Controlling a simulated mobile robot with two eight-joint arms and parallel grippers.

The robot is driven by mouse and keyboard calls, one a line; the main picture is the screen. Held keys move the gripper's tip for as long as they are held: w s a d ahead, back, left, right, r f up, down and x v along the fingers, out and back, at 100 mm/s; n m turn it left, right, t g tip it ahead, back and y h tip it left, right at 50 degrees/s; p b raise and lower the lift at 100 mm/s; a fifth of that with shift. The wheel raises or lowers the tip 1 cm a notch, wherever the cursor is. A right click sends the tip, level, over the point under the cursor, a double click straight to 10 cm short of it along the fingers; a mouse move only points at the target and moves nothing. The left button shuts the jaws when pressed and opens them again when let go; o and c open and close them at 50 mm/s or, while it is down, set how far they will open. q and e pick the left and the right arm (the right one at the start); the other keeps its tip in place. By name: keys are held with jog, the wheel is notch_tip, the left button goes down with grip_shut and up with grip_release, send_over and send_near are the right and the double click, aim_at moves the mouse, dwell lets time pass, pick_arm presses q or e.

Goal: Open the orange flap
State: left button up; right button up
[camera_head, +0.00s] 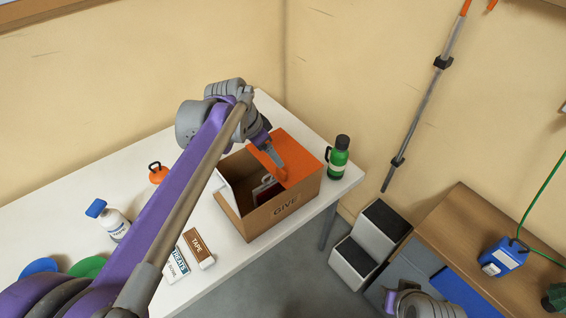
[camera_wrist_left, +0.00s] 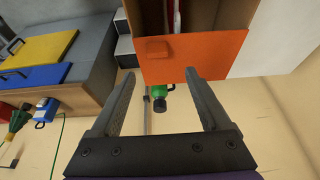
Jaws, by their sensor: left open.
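The cardboard box (camera_head: 291,208) marked "GIVE" stands at the right end of the white table. Its orange flap (camera_head: 299,153) lies along the right part of the box top; the left part of the opening is uncovered. In the left wrist view the orange flap (camera_wrist_left: 205,58) has a small raised orange tab (camera_wrist_left: 157,48). My left gripper (camera_head: 280,172) is over the flap, its fingers pointing down at it. In the left wrist view the open fingers (camera_wrist_left: 159,76) are spread near the flap's edge with nothing between them; contact cannot be told. My right gripper is not in view.
A green bottle (camera_head: 339,158) stands right of the box. The white table (camera_head: 60,200) also holds a spray bottle (camera_head: 108,219), an orange kettlebell-like object (camera_head: 158,173) and a tape box (camera_head: 198,248). A step stool (camera_head: 370,244) and wooden-topped cabinet (camera_head: 462,220) are at right.

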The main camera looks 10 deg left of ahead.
aim_at(281, 170)
pick_arm(q)
jog(key=x, duration=1)
jog(key=shift+s+d, duration=0.15)
jog(key=shift+s, duration=0.1)
jog(key=shift+c, duration=0.3)
grip_shut()
dwell(0.7)
